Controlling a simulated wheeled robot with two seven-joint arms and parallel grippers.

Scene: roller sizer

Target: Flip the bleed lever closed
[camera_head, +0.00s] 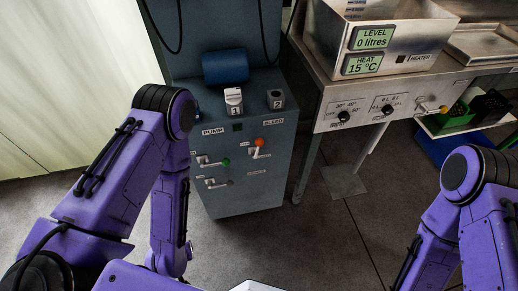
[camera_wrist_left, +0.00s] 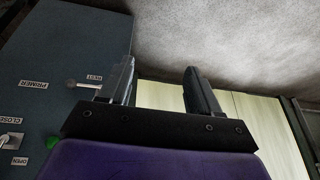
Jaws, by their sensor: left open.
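The bleed lever, with an orange knob (camera_head: 259,142), is on the front of the blue-grey cabinet (camera_head: 240,195), below the BLEED label (camera_head: 273,121). Its knob points up and its pale arm runs down to the pivot; the small labels beside it are too small to read. My left gripper (camera_wrist_left: 158,85) is open in the left wrist view, with nothing between its fingers. The cabinet face with the PRIMER label (camera_wrist_left: 34,84) and a lever (camera_wrist_left: 85,85) is beside it. In the head view my left arm hangs left of the cabinet, its fingers not discernible. My right gripper is out of view.
A green-knobbed lever (camera_head: 226,162) and a grey lever (camera_head: 217,183) sit left of and below the bleed lever. A steel bench (camera_head: 335,110) with dials stands to the right. Crates (camera_head: 455,118) lie farther right. Floor before the cabinet is clear.

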